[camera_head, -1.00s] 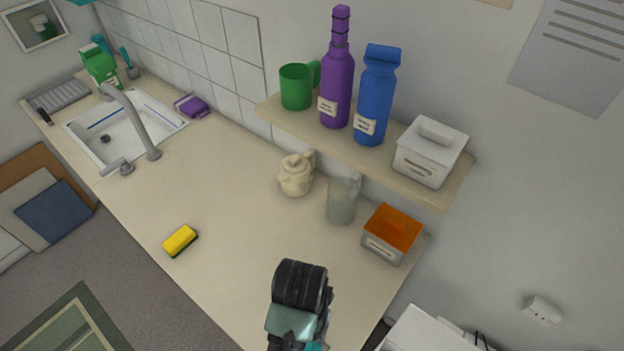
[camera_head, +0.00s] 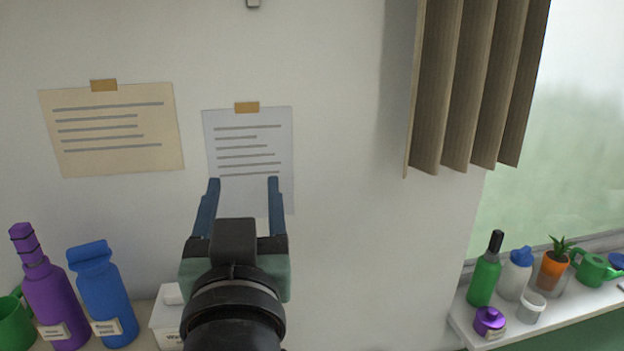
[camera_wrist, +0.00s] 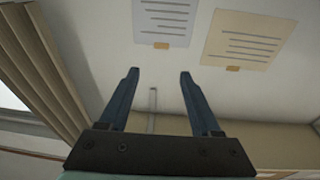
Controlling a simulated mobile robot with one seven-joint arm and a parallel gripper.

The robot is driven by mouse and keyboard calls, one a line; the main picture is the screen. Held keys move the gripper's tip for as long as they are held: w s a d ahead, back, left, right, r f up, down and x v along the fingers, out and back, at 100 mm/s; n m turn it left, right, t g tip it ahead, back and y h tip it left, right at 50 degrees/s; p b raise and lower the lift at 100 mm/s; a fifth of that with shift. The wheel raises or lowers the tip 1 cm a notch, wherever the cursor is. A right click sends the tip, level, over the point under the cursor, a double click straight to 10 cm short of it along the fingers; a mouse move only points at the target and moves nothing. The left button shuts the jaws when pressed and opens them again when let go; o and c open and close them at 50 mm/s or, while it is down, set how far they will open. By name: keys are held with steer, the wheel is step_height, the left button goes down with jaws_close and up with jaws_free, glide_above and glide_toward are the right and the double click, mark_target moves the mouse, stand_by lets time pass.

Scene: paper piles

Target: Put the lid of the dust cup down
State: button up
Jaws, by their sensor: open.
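My gripper (camera_head: 244,181) is open and empty, raised in front of the wall in the head view. Its two blue fingers also show spread in the wrist view (camera_wrist: 159,74), with nothing between them. I cannot tell for sure which thing is the dust cup. A small purple lidded pot (camera_head: 489,321) with a label and a pale cup (camera_head: 530,307) stand on the windowsill at the right. Both are well apart from my gripper. The labels are too small to read.
The windowsill (camera_head: 560,313) also holds a green bottle (camera_head: 485,270), a blue-capped bottle (camera_head: 515,272), an orange plant pot (camera_head: 551,269) and a green watering can (camera_head: 594,270). A shelf at lower left holds a purple bottle (camera_head: 55,305), a blue bottle (camera_head: 106,300) and a white box (camera_head: 166,322).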

steer(key=s+d+r+t+h, duration=0.1)
steer(key=s+d+r+t, duration=0.3)
steer(key=r, duration=0.5)
steer(key=s+d+r+m+t+h, duration=0.1)
steer(key=s+d+r+t+h, duration=0.1)
steer(key=s+r, duration=0.4)
step_height(320, 180, up, 3)
steer(key=d+t, duration=0.1)
steer(key=d, duration=0.1)
steer(key=shift+s+d+m+t, duration=0.3)
steer(key=shift+s+t, duration=0.05)
steer(key=shift+t, duration=0.05)
steer(key=shift+r, duration=0.1)
